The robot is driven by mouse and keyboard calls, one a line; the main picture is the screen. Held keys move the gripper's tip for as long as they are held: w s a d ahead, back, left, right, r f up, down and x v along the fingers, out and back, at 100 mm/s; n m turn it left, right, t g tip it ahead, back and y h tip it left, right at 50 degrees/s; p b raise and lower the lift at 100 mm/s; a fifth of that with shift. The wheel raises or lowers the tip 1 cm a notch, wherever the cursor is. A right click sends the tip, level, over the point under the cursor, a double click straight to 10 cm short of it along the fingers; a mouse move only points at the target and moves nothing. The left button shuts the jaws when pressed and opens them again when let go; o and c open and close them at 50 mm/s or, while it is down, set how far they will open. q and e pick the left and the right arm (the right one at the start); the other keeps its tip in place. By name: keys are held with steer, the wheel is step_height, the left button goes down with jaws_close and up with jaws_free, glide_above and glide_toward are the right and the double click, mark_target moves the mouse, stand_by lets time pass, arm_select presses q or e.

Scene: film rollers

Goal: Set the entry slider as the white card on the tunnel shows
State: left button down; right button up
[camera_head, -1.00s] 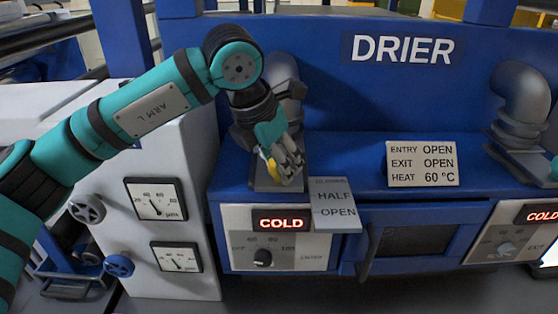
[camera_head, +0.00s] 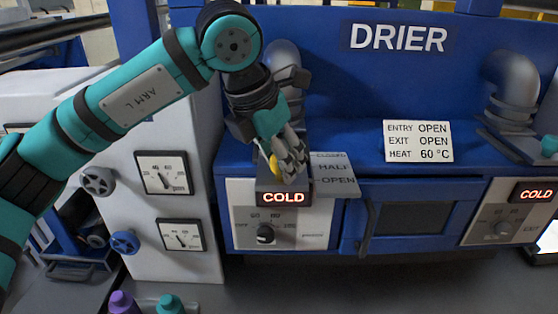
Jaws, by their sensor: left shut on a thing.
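The white card (camera_head: 418,141) on the blue drier tunnel (camera_head: 340,148) reads ENTRY OPEN, EXIT OPEN, HEAT 60 °C. My left gripper (camera_head: 285,168) is shut on the entry slider's handle, of which a yellow part (camera_head: 273,166) shows beside the fingers. The grey slide under it reaches forward to just above the COLD display (camera_head: 283,197). The scale plate (camera_head: 348,187) to its right is marked CLOSED, HALF and OPEN. The fingertips are about level with HALF; the slider's exact mark is hidden.
Below the display is a black dial (camera_head: 265,234). A pipe (camera_head: 284,58) rises behind the slider. A white cabinet with gauges (camera_head: 162,172) and valve wheels (camera_head: 97,181) stands left. Purple (camera_head: 123,303) and teal (camera_head: 170,304) objects lie at the bottom edge.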

arm_select(q)
steer(key=c, duration=0.9)
jaws_free()
steer(key=shift+s+d, duration=0.15)
steer(key=shift+d, duration=0.15)
steer(key=shift+o, duration=0.2)
steer(key=shift+a, duration=0.15)
steer(key=shift+r, duration=0.2)
steer(key=v, duration=1.1)
steer(key=shift+r, duration=0.25)
arm_select(e)
steer(key=w, duration=0.2)
steer(key=shift+w+a, duration=0.1)
steer(key=shift+w, duration=0.3)
steer(key=shift+s, duration=0.1)
